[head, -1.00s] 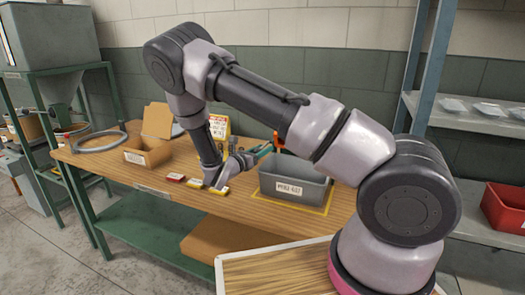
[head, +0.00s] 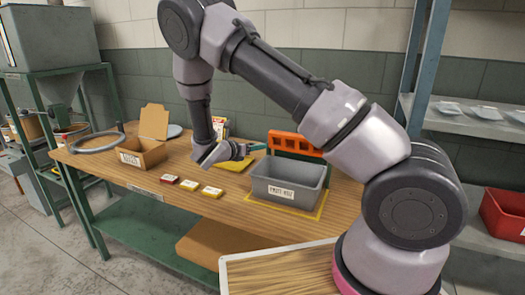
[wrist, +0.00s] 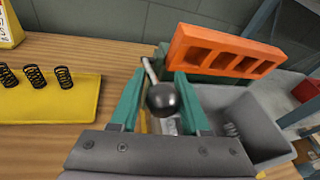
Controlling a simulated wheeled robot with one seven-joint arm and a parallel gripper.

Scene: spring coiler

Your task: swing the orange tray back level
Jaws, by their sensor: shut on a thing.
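The orange tray (head: 297,142), with several square pockets, is tipped up on edge behind the grey bin (head: 286,192). In the wrist view the tray (wrist: 222,52) shows its pocketed face and slants down to the right. A lever with a black ball knob (wrist: 163,98) stands beside the tray's left end. My gripper (wrist: 158,92) has its teal fingers on either side of the knob and is shut on it. In the head view my gripper (head: 254,148) is just left of the tray, above the bin's back left corner; the knob is hidden there.
A yellow mat (wrist: 55,98) with upright black springs lies to the left. Small red and yellow boxes (head: 190,185) lie on the wooden table (head: 150,180). An open cardboard box (head: 142,155) stands farther left.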

